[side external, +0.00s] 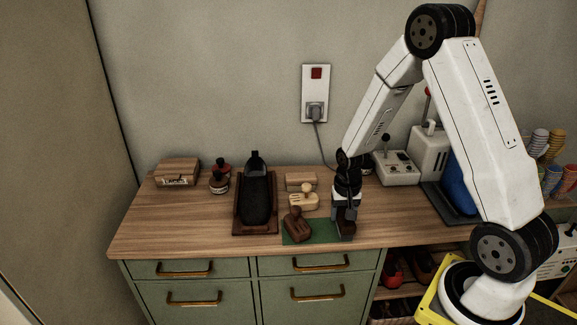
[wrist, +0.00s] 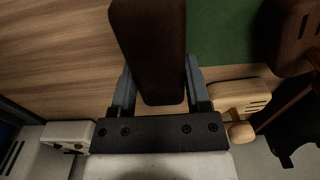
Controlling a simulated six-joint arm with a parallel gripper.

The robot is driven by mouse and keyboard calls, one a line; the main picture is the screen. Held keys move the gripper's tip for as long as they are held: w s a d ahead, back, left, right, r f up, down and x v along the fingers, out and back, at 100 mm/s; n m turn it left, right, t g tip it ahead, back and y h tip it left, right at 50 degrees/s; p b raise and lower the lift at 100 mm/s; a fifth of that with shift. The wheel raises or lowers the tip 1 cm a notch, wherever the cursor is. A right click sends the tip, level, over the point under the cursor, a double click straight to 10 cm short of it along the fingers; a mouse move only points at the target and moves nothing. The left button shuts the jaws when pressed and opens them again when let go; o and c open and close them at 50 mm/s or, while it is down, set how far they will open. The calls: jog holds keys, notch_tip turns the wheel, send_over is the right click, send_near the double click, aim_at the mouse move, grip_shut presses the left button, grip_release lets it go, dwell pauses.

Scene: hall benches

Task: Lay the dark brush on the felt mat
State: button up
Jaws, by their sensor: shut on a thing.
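My gripper (side external: 345,208) is shut on the dark brush (side external: 346,229), a dark brown block. In the wrist view the brush (wrist: 150,45) sits between the two fingers and extends away from them. The green felt mat (side external: 320,233) lies near the bench's front edge. In the side view the held brush is at the mat's right edge; in the wrist view the mat (wrist: 225,30) shows beside it. I cannot tell whether the brush touches the mat or bench. A reddish-brown brush with a knob (side external: 297,226) is at the mat's left part.
A light wooden brush (side external: 303,201) lies just behind the mat, with a wooden block (side external: 300,181) behind that. A dark tray with a black shoe (side external: 256,200) stands left. A white device (side external: 397,168) stands right.

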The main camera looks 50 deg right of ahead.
aim_at(344, 211)
jog(key=shift+f, duration=0.15)
jog(key=o, duration=1.1)
notch_tip(344, 211, up, 12)
jog(key=shift+r, duration=0.2)
dwell(0.4)
jog(key=shift+s+a, duration=0.1)
jog(key=shift+a, duration=0.05)
jog(key=s+a+n+t, duration=0.1)
jog(key=s+a+n, duration=0.2)
jog(key=a, duration=0.4)
jog(key=s+a+n+t, duration=0.1)
jog(key=s+a+n, duration=0.2)
jog(key=a+n, duration=0.3)
jog(key=shift+s+a+f, duration=0.25)
jog(key=shift+a+f, duration=0.1)
jog(key=shift+f, duration=0.05)
